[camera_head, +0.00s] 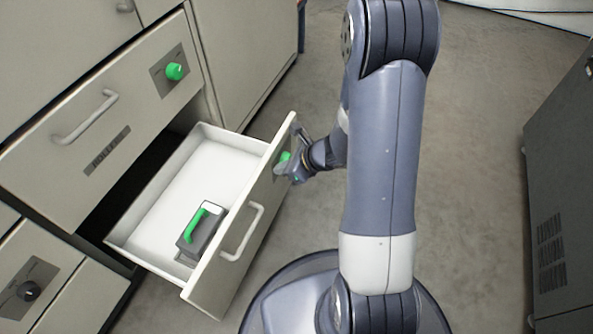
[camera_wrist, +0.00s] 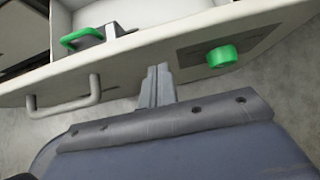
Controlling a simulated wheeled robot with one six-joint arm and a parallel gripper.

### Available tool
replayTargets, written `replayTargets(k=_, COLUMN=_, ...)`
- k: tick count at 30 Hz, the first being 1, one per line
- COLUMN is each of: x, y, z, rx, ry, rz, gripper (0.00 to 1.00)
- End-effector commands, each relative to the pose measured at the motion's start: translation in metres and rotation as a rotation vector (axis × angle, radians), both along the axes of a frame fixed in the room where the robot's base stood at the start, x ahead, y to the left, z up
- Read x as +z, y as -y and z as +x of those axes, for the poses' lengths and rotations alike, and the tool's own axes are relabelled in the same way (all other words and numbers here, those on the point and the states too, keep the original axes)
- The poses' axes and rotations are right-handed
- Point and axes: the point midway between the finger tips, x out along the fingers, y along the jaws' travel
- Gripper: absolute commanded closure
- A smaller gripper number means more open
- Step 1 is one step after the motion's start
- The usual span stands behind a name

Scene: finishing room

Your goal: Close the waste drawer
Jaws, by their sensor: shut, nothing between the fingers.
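A pale drawer (camera_head: 252,215) stands pulled out of the cabinet; no name label is readable on it. Its front has a bar handle (camera_head: 242,232) and a green knob (camera_head: 284,157) on a dark plate. Both show in the wrist view, the handle (camera_wrist: 66,104) at left and the knob (camera_wrist: 222,56) at right. My gripper (camera_wrist: 158,74) is shut and empty, at the drawer front between handle and knob. In the head view my gripper (camera_head: 294,172) is beside the knob. I cannot tell whether the fingertips touch the front.
A grey block with a green handle (camera_head: 198,232) lies inside the drawer. Above is a closed drawer (camera_head: 120,120) with a green knob, its label seemingly reading "ROLLERS". A lower drawer front (camera_head: 50,262) has a black knob.

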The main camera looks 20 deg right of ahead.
Motion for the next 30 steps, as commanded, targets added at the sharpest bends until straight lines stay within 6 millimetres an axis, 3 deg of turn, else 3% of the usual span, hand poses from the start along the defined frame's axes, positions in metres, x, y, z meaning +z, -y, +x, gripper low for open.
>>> replayTargets(k=6, x=0.000, y=-0.014, z=0.010, rx=0.001, ry=-0.001, rz=0.000, gripper=1.00)
replayTargets(k=23, x=0.001, y=-0.020, z=0.015, rx=0.001, ry=-0.001, rz=0.000, gripper=1.00)
replayTargets(k=30, x=0.001, y=-0.049, z=0.037, rx=0.006, ry=0.000, rz=0.000, gripper=1.00)
